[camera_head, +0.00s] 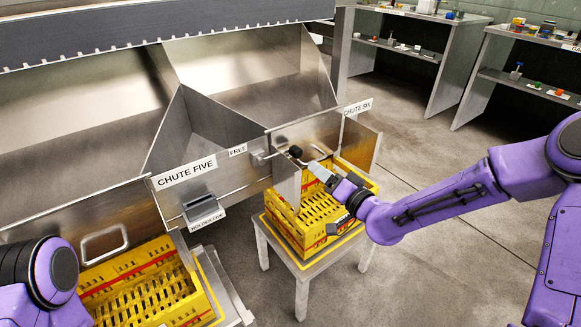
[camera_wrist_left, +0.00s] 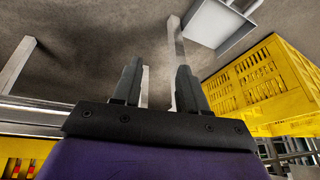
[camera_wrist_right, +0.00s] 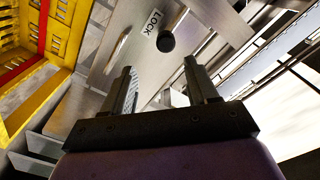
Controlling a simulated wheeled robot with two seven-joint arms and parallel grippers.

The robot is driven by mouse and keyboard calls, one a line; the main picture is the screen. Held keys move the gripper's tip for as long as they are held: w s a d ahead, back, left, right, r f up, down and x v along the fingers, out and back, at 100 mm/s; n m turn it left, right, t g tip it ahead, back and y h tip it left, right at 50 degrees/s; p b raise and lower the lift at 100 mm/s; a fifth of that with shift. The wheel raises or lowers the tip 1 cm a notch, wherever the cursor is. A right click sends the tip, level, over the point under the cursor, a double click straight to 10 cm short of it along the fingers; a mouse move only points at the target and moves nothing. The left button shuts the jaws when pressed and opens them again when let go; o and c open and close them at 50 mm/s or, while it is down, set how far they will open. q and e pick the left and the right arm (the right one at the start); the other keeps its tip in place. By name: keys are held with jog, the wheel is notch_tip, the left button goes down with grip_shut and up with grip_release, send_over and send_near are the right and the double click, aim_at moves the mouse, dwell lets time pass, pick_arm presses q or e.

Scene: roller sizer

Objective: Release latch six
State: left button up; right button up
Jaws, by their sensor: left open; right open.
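The latch of chute six has a round black knob (camera_head: 295,152) on a metal rod at the front plate. The knob also shows in the right wrist view (camera_wrist_right: 167,42), beside a LOCK label (camera_wrist_right: 153,21). A FREE label (camera_head: 237,149) is on the plate left of the knob. My right gripper (camera_head: 318,170) is open and points at the latch. In the right wrist view its fingers (camera_wrist_right: 160,75) are apart, with the knob beyond and between the tips, seemingly not touching. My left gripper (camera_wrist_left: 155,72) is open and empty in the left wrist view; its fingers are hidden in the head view.
A yellow crate (camera_head: 312,235) stands on a small table (camera_head: 262,237) under chute six. Another yellow crate (camera_head: 200,300) is under chute five. An empty-looking holder five (camera_head: 203,208) sticks out between them. Shelves (camera_head: 445,75) stand behind; the right floor is open.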

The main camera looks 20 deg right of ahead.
aim_at(300, 154)
jog(key=x, duration=0.3)
jog(key=b+x, duration=0.1)
jog(key=x, duration=0.3)
jog(key=r+x, duration=0.1)
jog(key=x, duration=0.2)
jog(key=shift+w+a+b, duration=0.3)
jog(key=shift+a+b, duration=0.05)
jog(key=shift+b, duration=0.05)
grip_shut()
